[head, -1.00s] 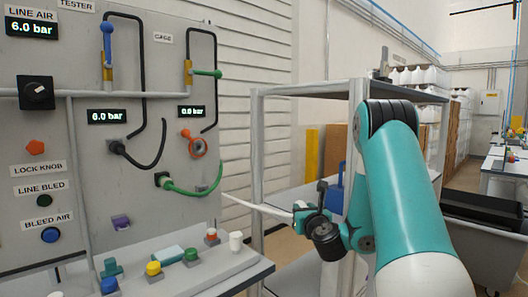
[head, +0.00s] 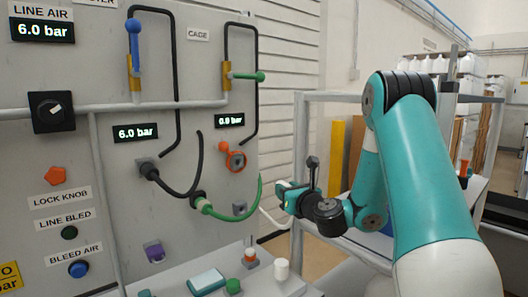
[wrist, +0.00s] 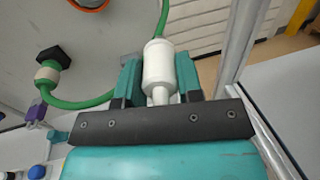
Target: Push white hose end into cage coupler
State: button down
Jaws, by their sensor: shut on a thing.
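My gripper (head: 286,192) is at the right edge of the grey panel, apart from it. In the wrist view its teal fingers (wrist: 160,85) are shut on a white cylindrical hose end (wrist: 158,64) with a narrower stub towards me. A coupler with a black block and pale collar (wrist: 47,73) is on the panel, left of the gripper. A green hose (head: 235,214) leaves this coupler (head: 198,199) and curves up near the gripper. I cannot tell whether it touches the white end.
The CAGE label (head: 198,34) is above a 0.0 bar display (head: 230,120) and an orange ring fitting (head: 236,159). A black hose (head: 175,188) hangs by the coupler. A shelf frame (head: 299,150) stands behind the gripper. The ledge below holds buttons and a white cylinder (head: 282,269).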

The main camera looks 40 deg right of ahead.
jog(key=w+a+r+n+y+p, duration=0.1)
jog(key=a+r+n+y+p, duration=0.1)
jog(key=a+r, duration=0.3)
jog(key=shift+w+a+r+y, duration=0.15)
jog(key=shift+a+r+y, duration=0.2)
jog(key=shift+a+y, duration=0.45)
jog(key=shift+d, duration=0.15)
jog(key=shift+w+p, duration=2.7)
jog(key=shift+p, duration=0.35)
jog(key=shift+w+p, duration=0.15)
jog(key=shift+p, duration=0.35)
